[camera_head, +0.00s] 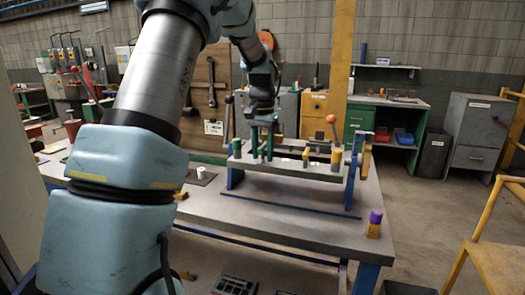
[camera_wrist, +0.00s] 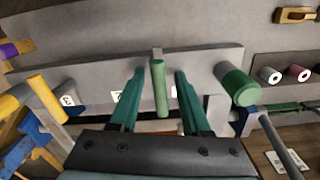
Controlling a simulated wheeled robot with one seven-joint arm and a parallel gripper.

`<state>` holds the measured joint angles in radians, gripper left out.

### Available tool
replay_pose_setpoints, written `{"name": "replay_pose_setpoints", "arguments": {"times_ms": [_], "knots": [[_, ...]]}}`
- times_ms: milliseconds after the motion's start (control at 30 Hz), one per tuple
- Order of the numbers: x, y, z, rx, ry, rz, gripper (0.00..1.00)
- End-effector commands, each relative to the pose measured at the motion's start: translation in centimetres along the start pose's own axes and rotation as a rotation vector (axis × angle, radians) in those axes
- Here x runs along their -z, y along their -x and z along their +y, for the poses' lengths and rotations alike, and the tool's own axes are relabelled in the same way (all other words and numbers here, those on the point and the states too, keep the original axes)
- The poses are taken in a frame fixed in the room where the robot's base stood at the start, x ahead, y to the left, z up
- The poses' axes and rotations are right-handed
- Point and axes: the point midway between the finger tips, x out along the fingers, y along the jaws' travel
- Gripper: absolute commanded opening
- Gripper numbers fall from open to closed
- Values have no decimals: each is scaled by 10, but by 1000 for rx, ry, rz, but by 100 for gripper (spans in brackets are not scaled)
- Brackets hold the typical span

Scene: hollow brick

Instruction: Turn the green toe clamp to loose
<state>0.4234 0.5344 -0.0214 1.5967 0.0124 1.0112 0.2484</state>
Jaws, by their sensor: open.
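A green upright handle (camera_wrist: 159,88) stands in front of the grey bar of the fixture in the wrist view. I take it to be the green toe clamp's handle. My gripper (camera_wrist: 158,98) is open, with one green finger on each side of this handle and visible gaps between. In the head view my gripper (camera_head: 262,150) points down over the left part of the fixture, and its fingers partly hide the clamp. The fixture's grey bar (camera_head: 300,170) sits on blue legs on the workbench. I cannot read the clamp's loose or tight setting.
A thicker green cylinder (camera_wrist: 236,86) is close beside my gripper. A yellow cylinder (camera_wrist: 45,98) stands at the other side. An orange ball knob (camera_head: 331,119) rises behind the bar. A purple and yellow block (camera_head: 375,222) is on the bench's front right. The bench front is mostly clear.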

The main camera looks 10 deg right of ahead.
Motion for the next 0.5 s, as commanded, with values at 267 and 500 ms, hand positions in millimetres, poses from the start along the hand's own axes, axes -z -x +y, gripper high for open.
{"name": "replay_pose_setpoints", "arguments": {"times_ms": [267,500], "knots": [[0,0,0,0,0,1,39],[0,0,0,0,0,1,12]]}}
